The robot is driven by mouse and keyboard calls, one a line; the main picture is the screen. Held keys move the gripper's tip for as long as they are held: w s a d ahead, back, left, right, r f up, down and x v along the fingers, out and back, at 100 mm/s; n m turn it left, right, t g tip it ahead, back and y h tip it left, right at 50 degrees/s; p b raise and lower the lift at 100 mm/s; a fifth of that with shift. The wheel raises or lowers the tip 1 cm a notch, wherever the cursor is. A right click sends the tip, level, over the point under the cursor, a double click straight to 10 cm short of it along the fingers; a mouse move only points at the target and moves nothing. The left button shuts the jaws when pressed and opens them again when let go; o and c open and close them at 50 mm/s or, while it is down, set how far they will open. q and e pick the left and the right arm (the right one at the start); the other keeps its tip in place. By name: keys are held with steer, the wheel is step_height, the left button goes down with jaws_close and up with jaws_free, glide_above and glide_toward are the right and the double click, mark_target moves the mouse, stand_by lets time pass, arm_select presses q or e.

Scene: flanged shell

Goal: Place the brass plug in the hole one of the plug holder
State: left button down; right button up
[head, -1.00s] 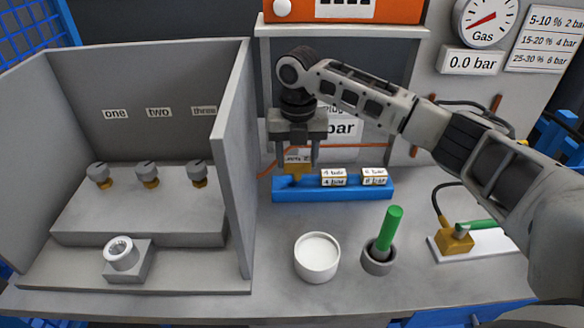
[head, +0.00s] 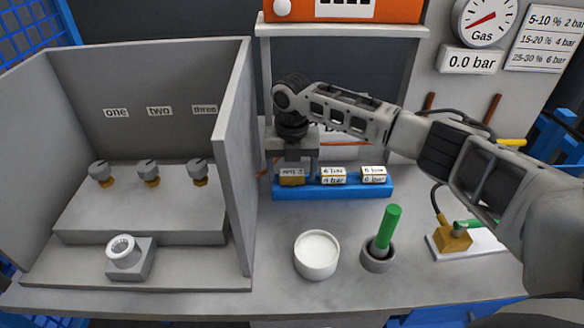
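A brass plug (head: 292,180) with a white label stands at the left end of the blue plug holder (head: 333,191), in line with two other labelled brass plugs (head: 333,179), (head: 373,178). It looks upright and level with them. The holder's holes are hidden under the plugs. My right gripper (head: 294,166) is just above and around the left plug, pointing down. Its fingers look apart, with a small gap to the plug, so it appears open. My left gripper is not in view.
A grey booth (head: 235,170) with a tall side wall stands left of the holder. In front are a white cup (head: 317,255) and a green-handled tool (head: 387,230) in a dark cup. A brass block with a cable (head: 452,238) lies at right. The shelf post (head: 267,80) is close behind my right gripper.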

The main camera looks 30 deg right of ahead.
mark_target(292, 173)
steer(key=shift+r, duration=0.1)
step_height(292, 173, up, 12)
steer(key=b, duration=0.1)
stand_by(0.5)
stand_by(0.4)
